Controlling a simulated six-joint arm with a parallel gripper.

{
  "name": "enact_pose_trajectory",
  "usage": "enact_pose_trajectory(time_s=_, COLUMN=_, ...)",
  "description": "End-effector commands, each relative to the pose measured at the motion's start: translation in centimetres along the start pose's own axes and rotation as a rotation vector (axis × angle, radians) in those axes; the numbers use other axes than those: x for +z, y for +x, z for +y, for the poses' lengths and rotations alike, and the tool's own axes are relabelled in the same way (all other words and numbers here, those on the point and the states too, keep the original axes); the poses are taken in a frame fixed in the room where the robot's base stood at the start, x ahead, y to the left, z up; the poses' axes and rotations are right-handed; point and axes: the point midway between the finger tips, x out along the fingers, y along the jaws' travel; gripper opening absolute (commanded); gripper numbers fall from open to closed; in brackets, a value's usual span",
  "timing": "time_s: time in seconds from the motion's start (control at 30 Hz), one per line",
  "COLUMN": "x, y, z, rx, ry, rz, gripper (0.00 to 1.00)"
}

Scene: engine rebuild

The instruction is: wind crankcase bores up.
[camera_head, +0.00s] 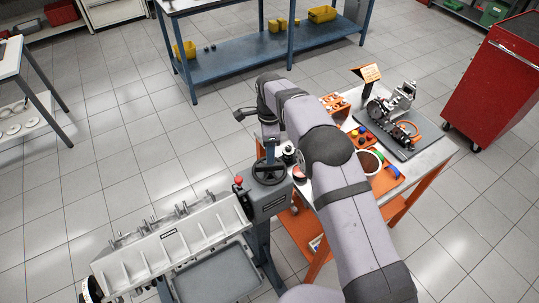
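The silver crankcase (180,245) is mounted on the grey engine stand (265,207) at the lower left. Its ribbed side faces the camera and studs stick out along its far upper edge; I cannot see the bores clearly. A dark handwheel (269,170) sits on top of the stand's gearbox, to the right of the crankcase. My gripper (271,148) points down at the far rim of the handwheel. It is small and dark there, so I cannot tell whether its fingers are closed on anything or touch the wheel.
A red-knobbed lever (239,181) stands beside the handwheel. A grey tray (213,278) lies below the crankcase. An orange cart (398,207) with engine parts stands to the right, under my arm. A blue workbench (238,64) is behind. A red cabinet (497,85) stands far right.

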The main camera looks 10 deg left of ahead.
Motion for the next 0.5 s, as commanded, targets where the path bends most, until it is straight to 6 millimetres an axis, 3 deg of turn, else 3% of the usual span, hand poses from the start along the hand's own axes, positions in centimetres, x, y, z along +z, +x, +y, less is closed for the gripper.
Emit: enact_pose_trajectory(time_s=0.5, x=0.0, y=3.6, z=0.0, rx=0.001, ry=-0.002, rz=0.0, gripper=0.31)
